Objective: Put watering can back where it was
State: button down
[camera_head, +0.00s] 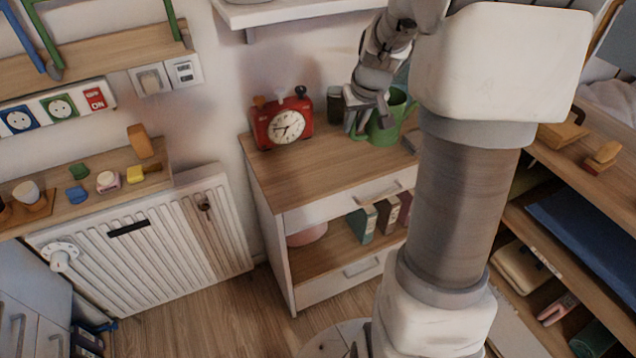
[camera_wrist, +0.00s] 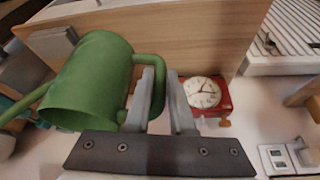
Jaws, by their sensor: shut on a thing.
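The green watering can (camera_head: 385,125) is at the back right of the wooden cabinet top, partly hidden behind my gripper and arm in the head view. My gripper (camera_head: 368,112) is at its left side. In the wrist view the can (camera_wrist: 88,78) fills the left, with its spout at the lower left and its handle toward my gripper (camera_wrist: 163,82). The fingers are shut on the can's handle. I cannot tell whether the can's base touches the cabinet top.
A red alarm clock (camera_head: 284,122) stands on the cabinet top (camera_head: 325,165), left of the can. A dark container (camera_head: 335,105) is just behind my gripper. A white wall shelf (camera_head: 300,10) hangs above. The front of the cabinet top is clear.

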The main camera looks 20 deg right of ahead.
jog(key=shift+w+a+f+b, duration=0.45)
jog(key=shift+a+f+b, duration=0.1)
jog(key=shift+a+f, duration=1.35)
jog(key=shift+w+a+f+b, duration=0.45)
jog(key=shift+a+f+b, duration=0.15)
jog(key=shift+a+f, duration=1.3)
jog(key=shift+w+a+f+b, duration=0.45)
jog(key=shift+a+f+b, duration=0.1)
jog(key=shift+a+f, duration=1.3)
jog(key=shift+a+r, duration=0.1)
jog(key=c, duration=0.8)
grip_release()
jog(key=shift+f, duration=0.2)
jog(key=shift+o, duration=0.2)
